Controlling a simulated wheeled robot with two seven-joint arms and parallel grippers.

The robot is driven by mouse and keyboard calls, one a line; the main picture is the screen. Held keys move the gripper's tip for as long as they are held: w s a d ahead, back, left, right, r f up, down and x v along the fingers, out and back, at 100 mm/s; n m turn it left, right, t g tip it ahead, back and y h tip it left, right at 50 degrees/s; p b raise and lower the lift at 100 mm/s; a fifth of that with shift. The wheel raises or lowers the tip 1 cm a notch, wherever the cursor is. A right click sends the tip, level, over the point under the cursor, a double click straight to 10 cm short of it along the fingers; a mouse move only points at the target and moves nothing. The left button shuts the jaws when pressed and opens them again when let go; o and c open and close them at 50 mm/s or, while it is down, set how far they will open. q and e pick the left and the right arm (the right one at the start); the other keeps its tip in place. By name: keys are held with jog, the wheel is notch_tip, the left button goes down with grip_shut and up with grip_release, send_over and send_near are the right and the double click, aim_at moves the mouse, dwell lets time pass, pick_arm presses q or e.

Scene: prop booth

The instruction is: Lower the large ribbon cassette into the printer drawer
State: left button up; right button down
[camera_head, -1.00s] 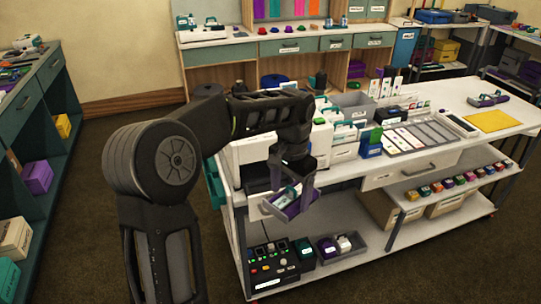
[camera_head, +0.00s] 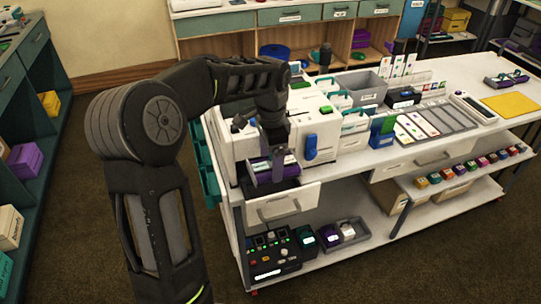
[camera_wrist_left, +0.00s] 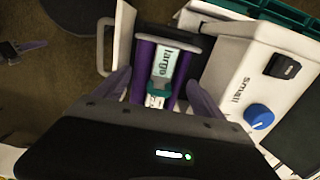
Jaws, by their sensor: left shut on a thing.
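The large ribbon cassette (camera_wrist_left: 165,68) has two purple rolls, a teal band and a label reading "large". My left gripper (camera_wrist_left: 160,84) is shut on it, purple fingers on either side. In the head view the left gripper (camera_head: 272,160) holds the cassette (camera_head: 264,177) above the open printer drawer (camera_head: 284,203), whose white front and handle face the aisle. The drawer's dark inside (camera_wrist_left: 188,40) shows partly behind the cassette in the wrist view. The cassette's underside is hidden, so I cannot tell whether it touches. A dark, purple-tipped shape (camera_wrist_left: 25,48) looks like my right gripper; its jaws are unclear.
A white housing marked "small" (camera_wrist_left: 240,85) with a blue knob stands close beside the drawer. A grey bin (camera_head: 362,88) and blue and green boxes crowd the bench to the right. A control box (camera_head: 272,255) sits on the lower shelf. Floor in front is clear.

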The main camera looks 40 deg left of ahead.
pick_arm(q)
jog(key=shift+w+a+f, duration=0.1)
jog(key=shift+w+f, duration=0.1)
jog(key=shift+f, duration=0.65)
jog(key=shift+w, duration=0.1)
jog(key=shift+f+b, duration=0.15)
jog(key=shift+b, duration=0.15)
jog(key=shift+f+b, duration=1.8)
jog(key=shift+f, duration=0.45)
jog(key=shift+f, duration=0.3)
jog(key=shift+f+b, duration=0.75)
jog(key=shift+f, duration=0.05)
jog(key=shift+f, duration=0.15)
